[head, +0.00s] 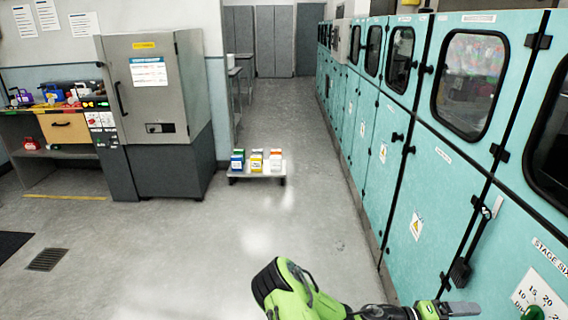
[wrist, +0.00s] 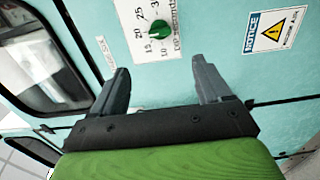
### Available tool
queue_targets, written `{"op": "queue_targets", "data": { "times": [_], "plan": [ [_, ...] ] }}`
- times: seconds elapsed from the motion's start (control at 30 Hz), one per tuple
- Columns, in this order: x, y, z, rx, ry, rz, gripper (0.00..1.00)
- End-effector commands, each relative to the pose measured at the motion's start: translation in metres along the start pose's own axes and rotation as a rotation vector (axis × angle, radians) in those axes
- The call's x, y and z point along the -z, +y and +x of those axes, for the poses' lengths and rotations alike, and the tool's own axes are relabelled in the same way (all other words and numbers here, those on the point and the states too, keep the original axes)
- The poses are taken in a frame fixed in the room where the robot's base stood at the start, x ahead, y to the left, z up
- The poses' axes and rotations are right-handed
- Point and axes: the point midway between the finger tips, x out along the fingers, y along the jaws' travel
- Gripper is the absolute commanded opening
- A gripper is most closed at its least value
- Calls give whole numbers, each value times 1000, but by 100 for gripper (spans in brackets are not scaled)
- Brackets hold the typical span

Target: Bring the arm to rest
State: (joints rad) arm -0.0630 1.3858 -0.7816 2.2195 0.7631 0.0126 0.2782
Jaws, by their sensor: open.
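My gripper (wrist: 159,72) is open and empty in the wrist view, its two grey fingers well apart. Its fingers point toward a teal cabinet front (wrist: 215,85). A white dial plate (wrist: 145,14) with a green knob (wrist: 160,29) shows beyond the fingertips, apart from them as far as I can tell. In the head view my green arm reaches in from the bottom edge, with my gripper (head: 462,309) at the lower right by the teal cabinets. The green knob (head: 533,313) is partly cut off by the bottom edge there.
Teal cabinets (head: 432,180) with dark windows line the right side. A low cart (head: 257,176) with several coloured boxes stands ahead. A grey cabinet (head: 155,100) and a cluttered workbench (head: 60,130) are at left. The floor (head: 180,245) between is mostly clear.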

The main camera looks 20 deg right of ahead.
Motion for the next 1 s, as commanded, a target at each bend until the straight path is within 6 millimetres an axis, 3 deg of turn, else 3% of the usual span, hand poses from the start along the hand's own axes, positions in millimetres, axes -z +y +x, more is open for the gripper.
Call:
{"op": "queue_targets", "data": {
  "times": [0.17, 0.27, 0.43, 0.53, 0.67, 0.77, 0.87, 1.0],
  "plan": [
    [-4, 0, -7, 72, -34, 40, 77],
    [-11, -1, -28, 251, -108, 119, 77],
    [-14, 4, -96, 645, -185, 220, 77],
    [-13, 22, -143, 871, -174, 248, 77],
    [-16, 61, -206, 1146, -95, 252, 77],
    [-27, 101, -250, 1327, 15, 234, 77],
    [-47, 146, -288, 1471, 164, 202, 77],
    [-90, 204, -327, 1594, 416, 142, 77]
  ]
}}
